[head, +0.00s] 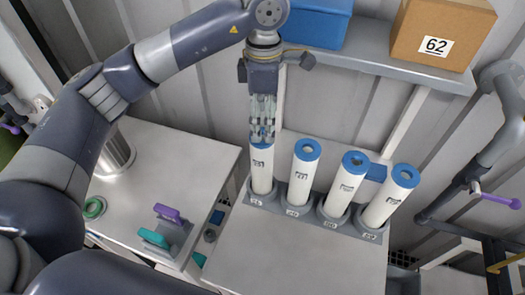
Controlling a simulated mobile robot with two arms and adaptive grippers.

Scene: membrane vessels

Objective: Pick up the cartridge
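Several white cylindrical cartridges with blue ring tops stand in a row in a grey holder (372,236) on the table. The leftmost cartridge (262,174) stands in its socket, and my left gripper (262,138) points down at its top. The fingers overlap its blue ring, so I cannot tell whether they touch or grip it. The other cartridges are the second (302,178), the third (343,190) and the rightmost (388,200); the right ones look tilted in this view. My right gripper is not in view.
A shelf (385,58) behind holds a blue bin (318,22) and a cardboard box (440,32) marked 62. Purple (167,213) and teal (154,238) handled items sit on the left bench (150,165). Grey pipes run at right. The table front (290,255) is clear.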

